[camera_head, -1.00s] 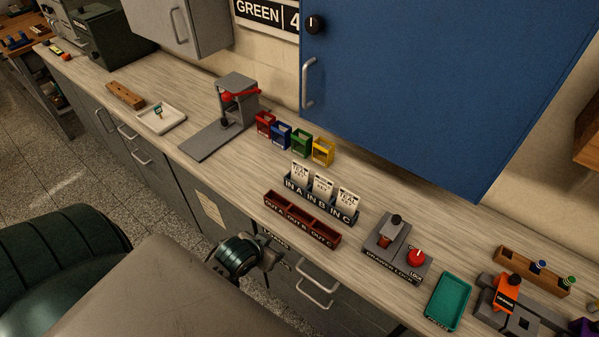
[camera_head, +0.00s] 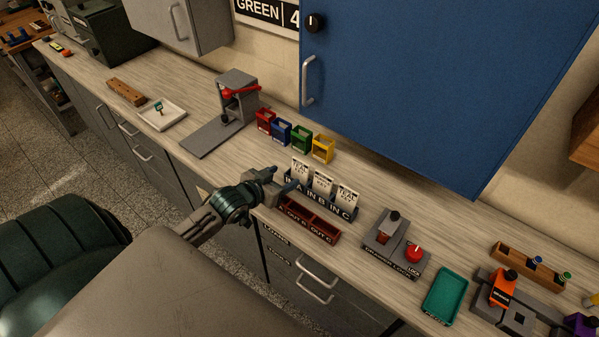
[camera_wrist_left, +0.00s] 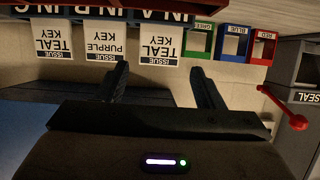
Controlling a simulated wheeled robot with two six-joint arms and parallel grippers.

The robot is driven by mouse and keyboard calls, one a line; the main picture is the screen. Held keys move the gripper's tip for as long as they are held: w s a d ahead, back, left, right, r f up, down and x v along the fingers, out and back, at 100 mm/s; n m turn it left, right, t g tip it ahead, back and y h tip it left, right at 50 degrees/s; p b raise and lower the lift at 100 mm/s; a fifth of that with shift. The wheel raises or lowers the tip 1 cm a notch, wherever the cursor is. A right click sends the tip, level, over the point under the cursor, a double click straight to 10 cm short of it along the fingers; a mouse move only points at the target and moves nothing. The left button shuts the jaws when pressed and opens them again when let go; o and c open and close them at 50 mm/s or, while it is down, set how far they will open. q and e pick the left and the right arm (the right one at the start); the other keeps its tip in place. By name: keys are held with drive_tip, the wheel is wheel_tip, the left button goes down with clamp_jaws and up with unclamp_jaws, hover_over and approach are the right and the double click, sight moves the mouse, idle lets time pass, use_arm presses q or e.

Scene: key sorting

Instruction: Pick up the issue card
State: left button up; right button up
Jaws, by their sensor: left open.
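Three white issue cards stand upright in the dark rack (camera_head: 338,213) labelled IN A, IN B, IN C: the left card (camera_head: 300,169), middle card (camera_head: 322,184) and right card (camera_head: 347,198). The left wrist view shows them upside down: a teal key card (camera_wrist_left: 159,44) in IN A, a purple key card (camera_wrist_left: 104,42) in IN B and another teal key card (camera_wrist_left: 54,40) in IN C. My left gripper (camera_head: 283,178) is open and empty at the rack's left end. In the wrist view its fingers (camera_wrist_left: 160,88) appear either side of the IN A card, apart from it.
The red-brown OUT tray (camera_head: 322,236) lies just in front of the rack, partly hidden by my left arm. Red, blue, green and yellow bins (camera_head: 323,149) stand behind it. A grey press (camera_head: 236,98) is to the left, a drawer-lock block (camera_head: 397,245) to the right.

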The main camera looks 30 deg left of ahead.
sight(300, 167)
use_arm(q)
drive_tip(key=x, duration=0.3)
drive_tip(key=shift+w+f, duration=0.1)
drive_tip(key=shift+w, duration=0.2)
drive_tip(key=p+x, duration=0.1)
drive_tip(key=x, duration=0.4)
drive_tip(key=shift+w+p, duration=0.1)
drive_tip(key=shift+p, duration=0.3)
drive_tip(key=shift+w+d, duration=0.1)
drive_tip(key=shift+w, duration=0.1)
drive_tip(key=shift+s, duration=0.1)
drive_tip(key=c, duration=0.6)
use_arm(e)
drive_tip(key=shift+r, duration=0.9)
